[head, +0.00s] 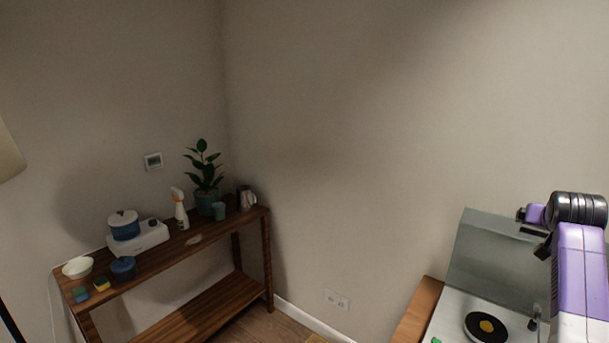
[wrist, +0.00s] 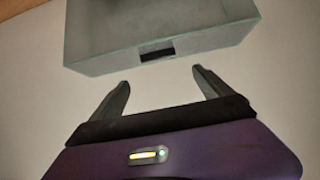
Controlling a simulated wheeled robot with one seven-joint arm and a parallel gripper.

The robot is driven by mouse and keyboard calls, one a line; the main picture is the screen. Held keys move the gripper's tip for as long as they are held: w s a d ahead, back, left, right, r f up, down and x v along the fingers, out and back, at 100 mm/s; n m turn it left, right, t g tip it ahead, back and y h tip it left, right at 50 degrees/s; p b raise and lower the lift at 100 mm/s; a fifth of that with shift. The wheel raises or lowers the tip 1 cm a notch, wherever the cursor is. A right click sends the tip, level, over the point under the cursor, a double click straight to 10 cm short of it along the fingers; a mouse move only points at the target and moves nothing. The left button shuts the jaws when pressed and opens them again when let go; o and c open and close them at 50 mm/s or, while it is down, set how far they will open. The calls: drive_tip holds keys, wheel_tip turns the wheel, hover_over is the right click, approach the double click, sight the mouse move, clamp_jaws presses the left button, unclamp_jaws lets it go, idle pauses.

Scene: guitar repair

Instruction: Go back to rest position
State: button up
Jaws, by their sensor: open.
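My gripper (wrist: 160,85) shows in the wrist view with its two dark fingers spread apart and nothing between them. Past the fingertips, at the top of the wrist view, is a pale greenish see-through cover (wrist: 200,50) with a dark slot in its edge. It looks like the raised lid (head: 490,255) of the record player at the right of the head view. My purple arm hangs over the right side of the head view, and my gripper's fingers cannot be made out there.
A record player (head: 455,328) with a black record (head: 486,327) stands on a wooden surface (head: 418,312) at the lower right. A wooden shelf (head: 190,262) at the left holds a plant (head: 205,170), a spray bottle (head: 180,212), a blue pot (head: 124,230) and a white bowl (head: 77,267).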

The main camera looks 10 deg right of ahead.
wheel_tip(320, 180, up, 7)
drive_tip(key=w+a+t+h, duration=0.1)
drive_tip(key=a+t+h, duration=0.1)
drive_tip(key=t, duration=0.2)
drive_tip(key=s+a+f+n+t+y, duration=0.15)
drive_tip(key=s+a+f, duration=0.3)
drive_tip(key=a, duration=0.45)
drive_tip(key=s+a+f+n+t+y, duration=0.1)
drive_tip(key=s+a+f+n+t, duration=0.2)
drive_tip(key=a+f, duration=0.5)
drive_tip(key=s+a+f+n+t+y, duration=0.15)
drive_tip(key=s+a+f, duration=0.35)
drive_tip(key=a, duration=0.6)
drive_tip(key=s+a+f+n+g+y, duration=0.1)
drive_tip(key=s+a+y, duration=0.1)
drive_tip(key=s+a, duration=0.5)
drive_tip(key=s+a+f+n+g+y, duration=0.1)
drive_tip(key=s+a, duration=0.6)
drive_tip(key=s, duration=0.8)
drive_tip(key=s+a+f+n+g+y, duration=0.1)
drive_tip(key=s+a+f+y, duration=0.2)
drive_tip(key=s+a, duration=0.4)
drive_tip(key=s+y, duration=0.1)
drive_tip(key=s, duration=0.4)
drive_tip(key=shift+a+f+n, duration=0.2)
drive_tip(key=shift+a+n, duration=0.2)
